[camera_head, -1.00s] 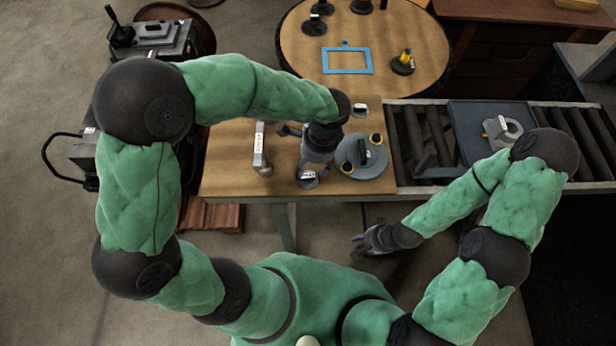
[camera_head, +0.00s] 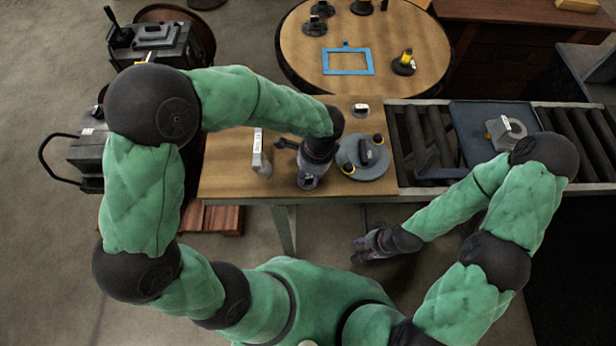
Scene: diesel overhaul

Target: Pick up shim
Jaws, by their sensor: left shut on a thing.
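My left gripper (camera_head: 307,181) points down at the front part of the wooden bench top (camera_head: 222,178), left of a round grey disc. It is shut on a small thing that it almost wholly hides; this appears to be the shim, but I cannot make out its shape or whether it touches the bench. My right gripper (camera_head: 367,246) hangs low in front of the bench, away from the things on it. Its fingers are too small and dark to tell open from shut.
The grey disc (camera_head: 376,172) with black and yellow knobs stands close right of my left gripper. An upright grey tool (camera_head: 258,150) with a white label is to its left. A roller conveyor (camera_head: 412,140) carries a blue-grey plate (camera_head: 470,120). A round table (camera_head: 290,45) stands behind.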

